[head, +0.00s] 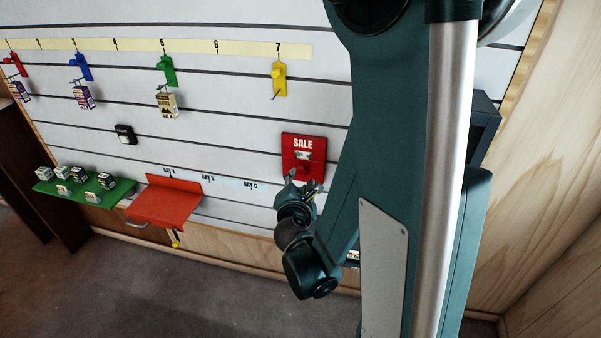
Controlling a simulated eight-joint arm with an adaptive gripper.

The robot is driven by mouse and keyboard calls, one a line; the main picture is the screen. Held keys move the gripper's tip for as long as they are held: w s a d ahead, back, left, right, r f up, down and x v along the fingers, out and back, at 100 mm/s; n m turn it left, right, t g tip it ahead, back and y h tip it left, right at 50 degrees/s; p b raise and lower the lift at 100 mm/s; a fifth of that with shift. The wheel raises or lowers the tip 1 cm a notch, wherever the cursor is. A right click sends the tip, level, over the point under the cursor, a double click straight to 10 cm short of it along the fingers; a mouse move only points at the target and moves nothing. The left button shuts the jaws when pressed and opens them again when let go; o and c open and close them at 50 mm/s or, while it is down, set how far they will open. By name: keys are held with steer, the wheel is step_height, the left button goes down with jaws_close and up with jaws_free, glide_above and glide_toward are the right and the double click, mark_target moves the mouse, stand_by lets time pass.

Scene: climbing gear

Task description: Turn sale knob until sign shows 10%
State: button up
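The red sale sign (290,146) is fixed to the slatted wall, right of the middle of the head view, with "SALE" in white at its top. A small pale display window (303,156) sits below the word; its value is too small to read. A red knob (305,169) seems to show under the window, partly hidden by my gripper. My gripper (305,185) is at the lower part of the sign, its fingers pointing up at the knob. The fingers look spread, but whether they touch the knob or hold it cannot be told.
A red shelf (163,203) and a green shelf (75,190) with several small boxes are at the left. Colored hooks, among them a yellow one (279,78), line a numbered strip (135,45) above. My arm covers the right side of the wall.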

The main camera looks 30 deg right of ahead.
mark_target(301, 171)
steer(key=shift+w+d, duration=0.1)
steer(key=shift+w, duration=0.05)
steer(key=shift+b+x, duration=0.55)
steer(key=shift+x, duration=3.2)
steer(key=c, duration=0.9)
